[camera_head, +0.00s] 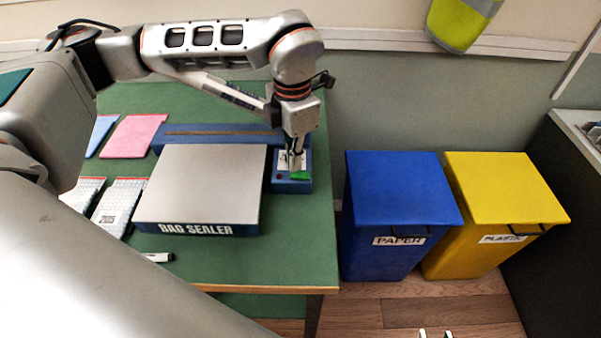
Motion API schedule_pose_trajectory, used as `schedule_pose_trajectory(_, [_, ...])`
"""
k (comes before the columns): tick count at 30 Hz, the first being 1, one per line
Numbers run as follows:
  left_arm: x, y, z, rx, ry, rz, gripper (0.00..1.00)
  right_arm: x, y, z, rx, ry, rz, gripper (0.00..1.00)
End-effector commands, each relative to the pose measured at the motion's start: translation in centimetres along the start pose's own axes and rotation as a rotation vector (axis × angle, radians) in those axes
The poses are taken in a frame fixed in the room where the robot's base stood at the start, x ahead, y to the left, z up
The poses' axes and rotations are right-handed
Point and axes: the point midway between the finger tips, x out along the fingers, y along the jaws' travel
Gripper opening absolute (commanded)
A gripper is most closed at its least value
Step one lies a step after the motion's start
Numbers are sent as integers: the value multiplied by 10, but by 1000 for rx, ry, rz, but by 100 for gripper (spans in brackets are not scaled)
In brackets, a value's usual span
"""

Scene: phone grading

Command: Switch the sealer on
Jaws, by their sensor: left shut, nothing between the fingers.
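The bag sealer (205,185) is a blue machine with a flat grey top, standing on the green table. At its right end is a blue control box (292,187) with a pale panel and a green part, apparently the switch (300,176). My left gripper (295,168) points down over this panel, shut and empty, its tips at or just above the green part. Contact cannot be told, and the fingers hide part of the panel.
Pink (132,136) and blue (101,132) bags lie behind left on the table, with patterned pouches (118,203) nearer. A small white-and-black item (158,257) lies in front of the sealer. A blue paper bin (400,190) and a yellow plastic bin (502,190) stand right of the table.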

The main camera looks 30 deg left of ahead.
Motion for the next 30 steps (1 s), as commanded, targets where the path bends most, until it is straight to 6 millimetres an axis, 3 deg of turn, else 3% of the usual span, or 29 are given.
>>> schedule_pose_trajectory(30, [13, 0, 0, 0, 0, 0, 0, 3, -1, 4, 1, 1, 0, 34])
